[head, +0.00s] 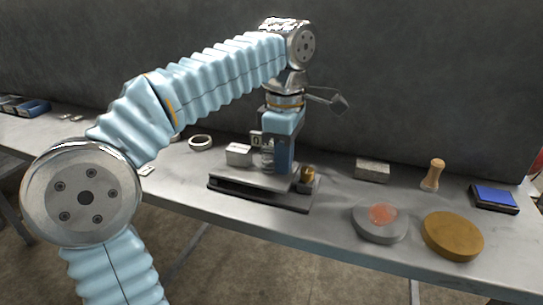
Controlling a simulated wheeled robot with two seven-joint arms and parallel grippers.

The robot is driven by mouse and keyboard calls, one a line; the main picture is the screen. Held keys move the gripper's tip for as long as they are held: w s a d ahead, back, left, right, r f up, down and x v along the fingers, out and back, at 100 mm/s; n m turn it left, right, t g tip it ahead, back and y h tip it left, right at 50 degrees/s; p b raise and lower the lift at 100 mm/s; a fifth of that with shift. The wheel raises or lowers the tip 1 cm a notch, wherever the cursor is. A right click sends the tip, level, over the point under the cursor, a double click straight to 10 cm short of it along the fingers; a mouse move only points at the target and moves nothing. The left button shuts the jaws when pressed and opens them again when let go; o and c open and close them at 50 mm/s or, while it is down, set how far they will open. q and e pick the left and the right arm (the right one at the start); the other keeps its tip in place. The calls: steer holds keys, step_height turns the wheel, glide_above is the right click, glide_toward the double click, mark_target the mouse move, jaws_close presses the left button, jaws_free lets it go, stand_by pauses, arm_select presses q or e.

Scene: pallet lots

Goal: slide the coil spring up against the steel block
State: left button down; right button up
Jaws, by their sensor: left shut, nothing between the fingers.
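A silvery coil spring (267,158) stands upright on a low grey platform with a dark base (225,188), in the middle of the head view. A pale steel block (238,154) sits on the same platform to the left of the spring, with a small gap seeming to show between them. My left gripper (281,168) points down just right of the spring, shut and empty. The gripper is very close to the spring; I cannot tell whether they touch. It hides part of the spring's right side. My right gripper is out of view.
A small brass piece (308,174) is at the platform's right end. A metal ring (200,142) lies to the left. At right are a grey block (372,171), a grey disc (377,232), a brown disc (452,237), a wooden handle (433,175) and a blue pad (495,197).

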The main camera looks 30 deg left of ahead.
arm_select(q)
steer(key=shift+s+a, duration=0.15)
steer(key=shift+a, duration=0.5)
steer(key=shift+s+a, duration=0.15)
steer(key=shift+a, duration=0.5)
stand_by(0.9)
steer(key=shift+d, duration=0.1)
steer(key=shift+w+d+p, duration=0.15)
steer(key=shift+d+p, duration=0.25)
steer(key=shift+d, duration=0.1)
step_height(320, 180, up, 3)
steer(key=p, duration=0.3)
steer(key=shift+r, duration=2.5)
